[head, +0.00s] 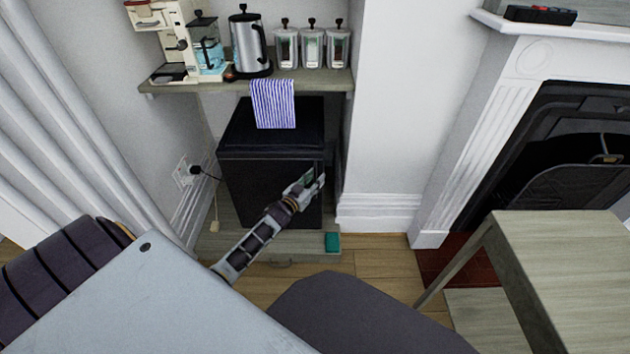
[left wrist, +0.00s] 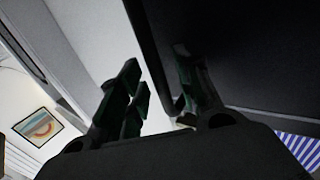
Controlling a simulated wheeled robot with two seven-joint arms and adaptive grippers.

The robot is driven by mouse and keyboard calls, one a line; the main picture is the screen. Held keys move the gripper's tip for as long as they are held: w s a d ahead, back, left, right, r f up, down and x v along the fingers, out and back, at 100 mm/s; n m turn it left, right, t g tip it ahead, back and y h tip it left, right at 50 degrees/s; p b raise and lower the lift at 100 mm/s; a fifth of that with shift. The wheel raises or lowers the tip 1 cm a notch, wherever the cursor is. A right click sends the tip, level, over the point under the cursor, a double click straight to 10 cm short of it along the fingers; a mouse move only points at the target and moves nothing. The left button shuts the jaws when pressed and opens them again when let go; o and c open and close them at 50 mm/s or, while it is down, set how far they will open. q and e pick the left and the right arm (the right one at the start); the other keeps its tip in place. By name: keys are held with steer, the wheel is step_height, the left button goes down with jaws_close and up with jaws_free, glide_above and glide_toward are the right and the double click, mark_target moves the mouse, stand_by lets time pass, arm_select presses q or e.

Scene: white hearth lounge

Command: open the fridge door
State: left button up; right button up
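The small black fridge (head: 262,185) stands in the alcove under a shelf, and its door looks closed. My left gripper (head: 312,182) is at the right side of the fridge front, near the door's upper right edge. In the left wrist view the fridge (left wrist: 250,50) fills the upper right. The two fingers of my left gripper (left wrist: 160,88) are spread apart there, one over the dark front and one beyond its edge. I cannot tell whether they touch the door. My right gripper is not in view.
A striped towel (head: 273,104) hangs from the shelf (head: 310,82), which holds a coffee machine (head: 175,40), a kettle (head: 248,45) and jars. A green block (head: 332,242) lies below the fridge. A table (head: 560,240) stands at right, and a dark rounded seat (head: 360,315) is in front.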

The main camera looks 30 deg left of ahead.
arm_select(q)
steer(key=shift+w, duration=0.25)
jaws_close()
stand_by(0.3)
